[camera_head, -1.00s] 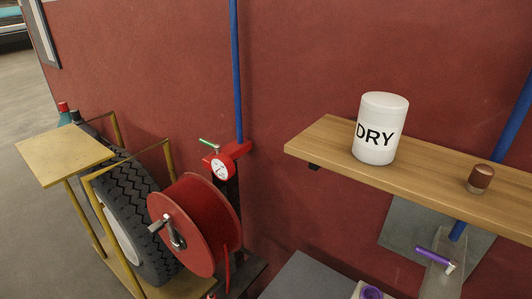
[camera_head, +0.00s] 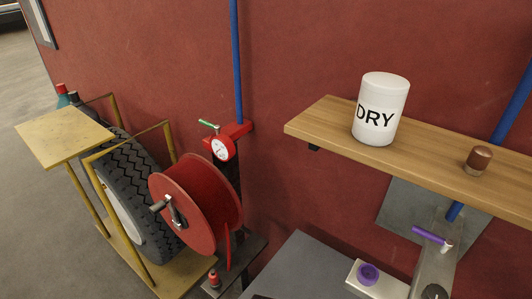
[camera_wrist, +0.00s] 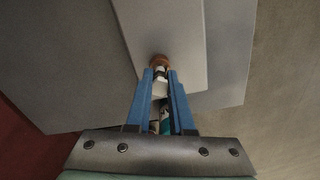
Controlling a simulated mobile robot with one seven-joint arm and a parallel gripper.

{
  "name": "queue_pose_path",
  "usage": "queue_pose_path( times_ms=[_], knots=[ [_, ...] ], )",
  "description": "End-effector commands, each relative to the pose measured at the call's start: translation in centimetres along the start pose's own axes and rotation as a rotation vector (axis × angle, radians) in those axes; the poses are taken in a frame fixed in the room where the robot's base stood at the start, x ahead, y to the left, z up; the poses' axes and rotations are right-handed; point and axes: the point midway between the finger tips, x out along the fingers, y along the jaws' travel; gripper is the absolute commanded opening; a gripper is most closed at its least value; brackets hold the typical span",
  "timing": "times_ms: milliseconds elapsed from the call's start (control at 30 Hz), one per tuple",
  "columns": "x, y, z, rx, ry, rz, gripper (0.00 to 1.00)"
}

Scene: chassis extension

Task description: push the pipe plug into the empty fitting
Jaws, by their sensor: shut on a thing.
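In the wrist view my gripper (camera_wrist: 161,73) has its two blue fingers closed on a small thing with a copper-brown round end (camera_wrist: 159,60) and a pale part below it. It may be the pipe plug, but it is small and partly hidden by the fingers. It shows against a pale grey panel; I cannot tell whether it touches it. In the head view a purple ring-like piece (camera_head: 368,274) sits on a white block (camera_head: 382,287), with a dark round piece (camera_head: 434,291) to its right. I cannot tell which is the empty fitting. My gripper is outside the head view.
A wooden shelf (camera_head: 430,169) carries a white DRY canister (camera_head: 380,110) and a brown-and-silver cylinder (camera_head: 478,160). A purple-handled valve (camera_head: 432,236) is below. A red hose reel (camera_head: 195,205), tyre (camera_head: 133,190) and gauge (camera_head: 222,148) stand left.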

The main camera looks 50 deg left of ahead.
Motion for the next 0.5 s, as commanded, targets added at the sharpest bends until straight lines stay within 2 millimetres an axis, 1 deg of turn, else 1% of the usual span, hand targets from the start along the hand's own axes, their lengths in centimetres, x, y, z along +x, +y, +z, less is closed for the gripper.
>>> queue_pose_path(
  times_ms=[500],
  knots=[
    [0.41, 0.02, -0.02, 0.0, 0.001, 0.001, 0.0]
  ],
)
